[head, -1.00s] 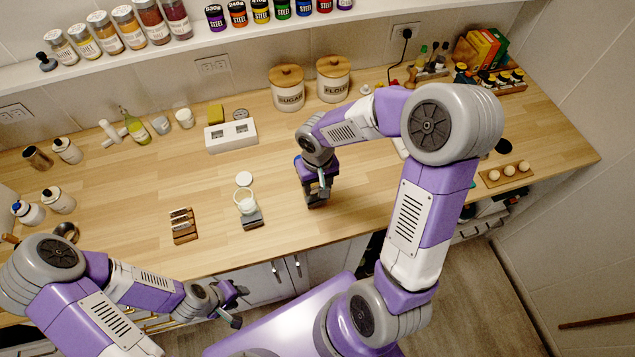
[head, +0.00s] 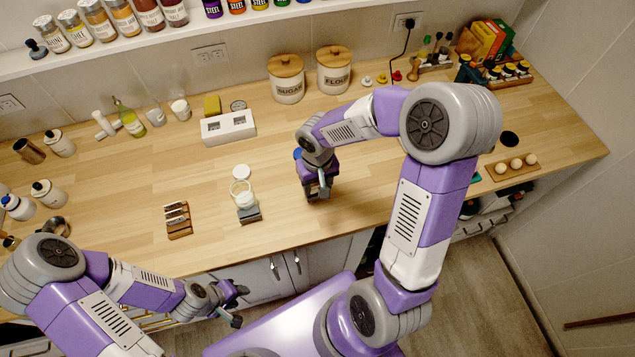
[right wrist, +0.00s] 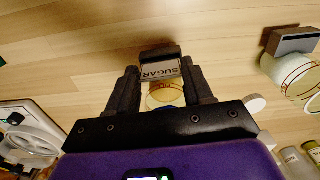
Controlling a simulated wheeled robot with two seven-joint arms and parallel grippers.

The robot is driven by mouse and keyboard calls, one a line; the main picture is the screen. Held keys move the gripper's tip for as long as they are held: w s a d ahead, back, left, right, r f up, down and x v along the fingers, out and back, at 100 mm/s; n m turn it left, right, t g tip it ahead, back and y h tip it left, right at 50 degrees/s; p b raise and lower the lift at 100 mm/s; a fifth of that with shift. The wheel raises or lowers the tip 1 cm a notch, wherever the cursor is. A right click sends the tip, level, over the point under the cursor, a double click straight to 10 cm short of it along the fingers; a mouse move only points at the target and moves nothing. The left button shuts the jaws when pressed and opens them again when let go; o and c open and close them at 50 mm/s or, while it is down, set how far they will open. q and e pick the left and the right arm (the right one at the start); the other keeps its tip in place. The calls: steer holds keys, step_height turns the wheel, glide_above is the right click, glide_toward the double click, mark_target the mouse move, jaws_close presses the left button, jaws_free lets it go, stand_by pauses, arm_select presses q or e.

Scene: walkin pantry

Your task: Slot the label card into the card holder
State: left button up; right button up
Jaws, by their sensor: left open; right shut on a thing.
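My right gripper (head: 319,190) is low over the counter, right of the glass jar. In the right wrist view its fingers (right wrist: 162,88) are shut on a grey label card (right wrist: 160,71) reading SUGAR, upside down there. A dark block (right wrist: 160,52), apparently a card holder, lies right against the card; I cannot tell whether the card sits in its slot. A gold-rimmed jar (right wrist: 164,97) shows between the fingers. Another grey-faced holder (head: 248,214) stands by the open glass jar (head: 242,190). My left gripper (head: 233,304) is open and empty in front of the counter.
A wooden rack (head: 178,220) with several cards lies at left. A white socket-like block (head: 228,128) and SUGAR (head: 286,78) and FLOUR (head: 334,69) canisters stand behind. A round white lid (head: 241,171) lies behind the jar. The counter between rack and jar is clear.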

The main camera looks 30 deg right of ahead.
steer(key=shift+b, duration=0.4)
stand_by(1.3)
steer(key=shift+f+b, duration=1.5)
steer(key=o, duration=1.1)
steer(key=shift+r, duration=0.1)
step_height(320, 180, up, 8)
steer(key=shift+f+p, duration=0.25)
steer(key=shift+p, duration=0.55)
